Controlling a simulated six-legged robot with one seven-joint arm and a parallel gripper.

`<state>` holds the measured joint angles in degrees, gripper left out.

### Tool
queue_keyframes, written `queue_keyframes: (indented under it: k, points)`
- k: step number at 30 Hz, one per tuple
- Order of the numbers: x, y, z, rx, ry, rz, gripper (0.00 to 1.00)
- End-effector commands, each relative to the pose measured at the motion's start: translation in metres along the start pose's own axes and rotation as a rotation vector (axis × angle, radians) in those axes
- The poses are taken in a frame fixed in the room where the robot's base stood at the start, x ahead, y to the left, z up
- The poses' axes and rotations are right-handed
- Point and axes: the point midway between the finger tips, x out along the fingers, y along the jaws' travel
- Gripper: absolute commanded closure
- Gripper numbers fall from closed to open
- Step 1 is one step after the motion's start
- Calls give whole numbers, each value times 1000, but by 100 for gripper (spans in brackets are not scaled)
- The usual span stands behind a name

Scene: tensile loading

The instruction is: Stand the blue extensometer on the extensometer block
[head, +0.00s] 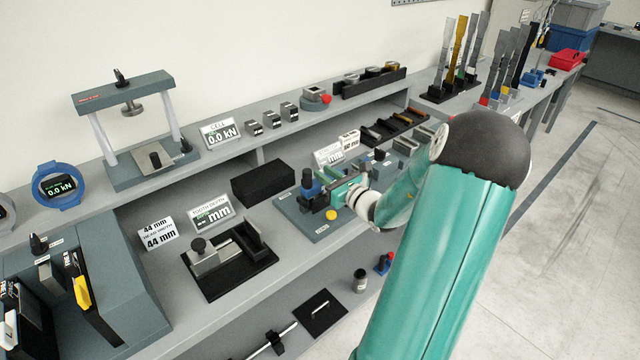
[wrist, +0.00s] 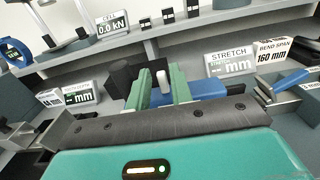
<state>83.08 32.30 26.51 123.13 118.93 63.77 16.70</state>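My gripper (head: 343,188) reaches over a grey-teal plate (head: 308,228) on the bench, where a blue body with a black knob (head: 311,187) stands. In the wrist view my two green fingers (wrist: 163,88) are apart, with a pale upright peg (wrist: 163,78) showing between them. A blue piece (wrist: 207,96) shows behind and right of the fingers; I cannot tell whether they grip it. A sign reading STRETCH mm (wrist: 231,64) stands behind. I cannot tell for sure which blue part is the extensometer or which part is its block; my gripper and arm hide part of the plate.
A black block (head: 262,183) and a black-based fixture (head: 228,262) are left of the plate. Grey fixtures (head: 408,146) crowd its right side. A raised shelf (head: 270,138) runs behind. A small blue and red item (head: 384,263) lies lower, near the front.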

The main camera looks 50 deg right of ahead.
Motion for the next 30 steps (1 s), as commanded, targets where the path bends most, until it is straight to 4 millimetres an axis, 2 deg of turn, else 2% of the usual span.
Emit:
queue_keyframes:
  k: [6,9,16,19,20,30]
  points:
    - [34,0,-4,0,-1,2,78]
    - [42,1,-4,1,-1,0,78]
    - [43,0,-3,0,0,0,78]
    - [43,0,-3,0,0,0,98]
    - [43,0,-3,0,0,0,100]
    - [43,0,-2,-1,-2,0,100]
